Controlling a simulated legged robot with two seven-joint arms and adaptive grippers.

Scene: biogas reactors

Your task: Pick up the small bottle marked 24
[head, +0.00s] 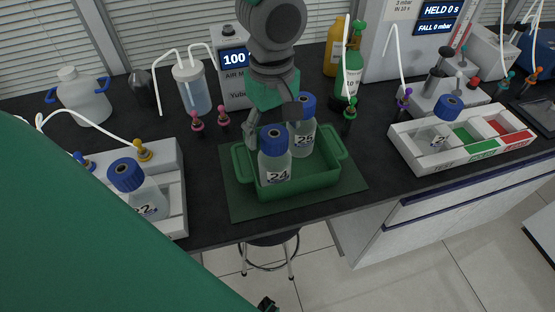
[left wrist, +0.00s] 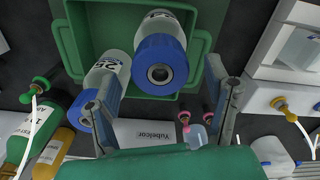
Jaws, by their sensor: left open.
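The small bottle marked 24 (head: 275,166) has a blue cap and stands upright in a green tray (head: 317,187). A like bottle marked 25 (head: 304,138) stands behind it to the right in the same tray. My left gripper (head: 272,122) is open and empty above the back of the tray, close to both bottles. In the left wrist view the bottle marked 24 (left wrist: 158,38) lies beyond and between the spread fingertips (left wrist: 160,83). The bottle marked 25 (left wrist: 108,75) is right by the left finger in that view. My right gripper is not seen.
A white rack (head: 163,216) holds a bottle marked 22 at left. A sectioned white tray (head: 480,152) with another blue-capped bottle stands at right. Colored valves (head: 223,118), a white pump box (head: 232,65) and a green bottle (head: 350,72) stand behind. Dark bench shows around the tray.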

